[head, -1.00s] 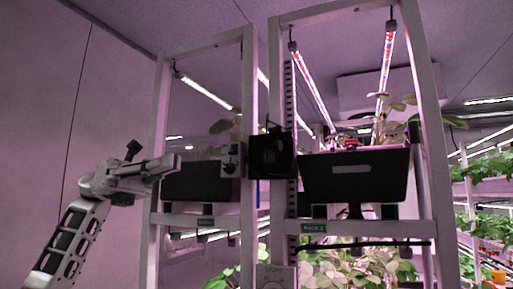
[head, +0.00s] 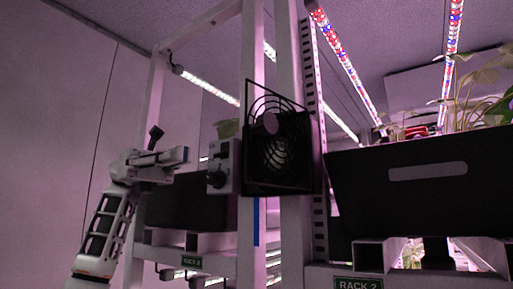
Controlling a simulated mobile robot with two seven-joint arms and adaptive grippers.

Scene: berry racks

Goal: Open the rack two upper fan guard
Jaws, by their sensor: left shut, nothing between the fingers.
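The rack two upper fan guard (head: 262,103) is a black square grille with curved bars, in front of a dark fan box on the white post at the middle of the head view. The post shows through its upper left bars; I cannot tell for sure how far it stands off the fan. A green RACK 2 label (head: 358,284) is at the bottom right. My left gripper (head: 186,154) is shut and empty, left of the guard in the picture and apart from it. My right gripper is out of view.
A grey control box (head: 221,166) with a dark knob is just left of the guard. A black planter (head: 420,180) sits on rack two at right; another dark planter (head: 190,200) is behind my left gripper. Lit tubes (head: 345,60) hang above. The wall side at left is clear.

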